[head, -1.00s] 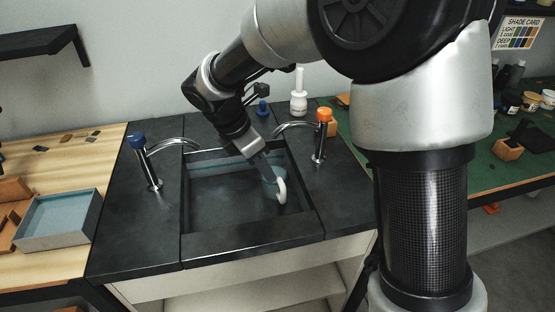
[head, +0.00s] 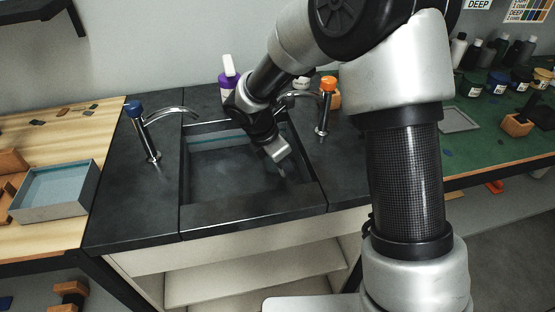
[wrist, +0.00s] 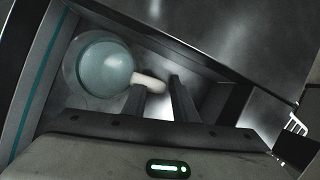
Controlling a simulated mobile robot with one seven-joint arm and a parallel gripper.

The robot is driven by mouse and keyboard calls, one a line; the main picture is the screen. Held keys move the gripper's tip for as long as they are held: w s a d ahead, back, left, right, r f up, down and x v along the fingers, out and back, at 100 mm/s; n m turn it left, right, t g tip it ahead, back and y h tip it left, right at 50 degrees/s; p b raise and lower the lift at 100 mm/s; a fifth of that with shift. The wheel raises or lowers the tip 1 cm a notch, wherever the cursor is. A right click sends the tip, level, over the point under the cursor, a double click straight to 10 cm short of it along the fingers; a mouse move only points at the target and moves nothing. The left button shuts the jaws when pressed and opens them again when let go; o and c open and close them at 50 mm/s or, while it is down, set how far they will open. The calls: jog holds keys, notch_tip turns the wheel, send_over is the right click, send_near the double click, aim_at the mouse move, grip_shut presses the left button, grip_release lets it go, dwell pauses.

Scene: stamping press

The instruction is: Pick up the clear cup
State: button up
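The clear cup (wrist: 100,62) shows in the wrist view at the upper left, inside the dark sink. It looks round and pale teal, with a cream handle (wrist: 150,82) pointing right toward my fingers. My gripper (wrist: 157,85) is open, its two dark fingers apart. The handle's end lies at the gap between the fingertips; I cannot tell whether they touch it. In the head view my gripper (head: 284,170) is low in the right part of the sink (head: 215,218), and the cup is hidden behind it.
Faucets with a blue knob (head: 133,107) and an orange knob (head: 328,84) flank the sink. A grey-blue tray (head: 55,192) sits on the wooden table at left. Paint jars (head: 490,83) stand on the green bench at right.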

jog(key=x, duration=0.3)
jog(key=shift+w+d+b, duration=0.1)
jog(key=shift+b, duration=0.2)
grip_shut()
jog(key=shift+r, duration=0.1)
